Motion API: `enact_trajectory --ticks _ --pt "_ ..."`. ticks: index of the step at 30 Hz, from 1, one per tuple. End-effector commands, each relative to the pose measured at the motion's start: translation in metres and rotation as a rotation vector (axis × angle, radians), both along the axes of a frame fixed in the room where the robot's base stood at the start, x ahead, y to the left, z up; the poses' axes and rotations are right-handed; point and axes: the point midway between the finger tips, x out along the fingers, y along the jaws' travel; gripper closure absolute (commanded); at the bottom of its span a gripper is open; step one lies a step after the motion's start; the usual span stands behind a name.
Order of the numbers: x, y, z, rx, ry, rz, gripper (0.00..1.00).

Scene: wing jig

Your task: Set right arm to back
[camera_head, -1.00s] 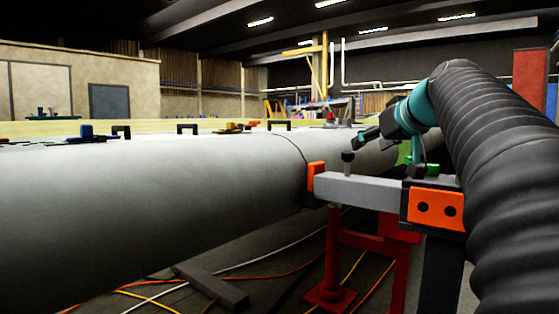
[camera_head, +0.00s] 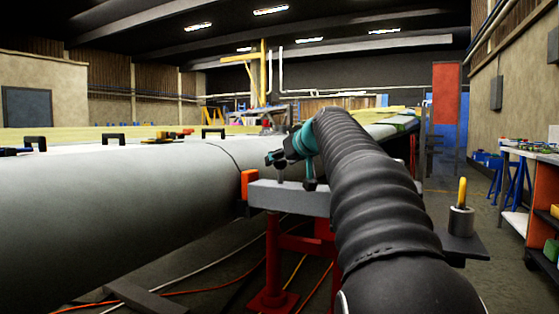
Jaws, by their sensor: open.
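My arm in its black ribbed sleeve reaches forward from the bottom right, with a teal wrist (camera_head: 301,143). My gripper (camera_head: 273,159) is small and dark at its end, open, and seems empty. It is above or near the grey beam (camera_head: 290,198) of a red stand; the exact gap is hard to judge. The long pale wing (camera_head: 120,190) runs along the left, beside an orange end block (camera_head: 247,184) of the beam.
A red stand leg (camera_head: 268,260) stands on the floor among loose cables. At right are a dark plate with a yellow-topped cylinder (camera_head: 461,215) and a shelf bench (camera_head: 520,185).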

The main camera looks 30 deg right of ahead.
Motion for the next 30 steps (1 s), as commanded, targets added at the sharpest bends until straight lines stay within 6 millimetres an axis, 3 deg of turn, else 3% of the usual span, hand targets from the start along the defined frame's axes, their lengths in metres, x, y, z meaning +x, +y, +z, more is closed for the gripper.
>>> enact_trajectory --ticks 13,14,21,30 --pt "0.0108 0.0007 -0.0042 -0.001 -0.001 0.0 0.39" --pt "0.0108 0.0007 -0.0043 -0.001 -0.001 0.0 0.42" --pt "0.0106 0.0007 -0.0043 -0.001 -0.001 0.0 1.0" --pt "0.0087 0.0028 -0.0054 0.0 0.0 0.008 1.0"
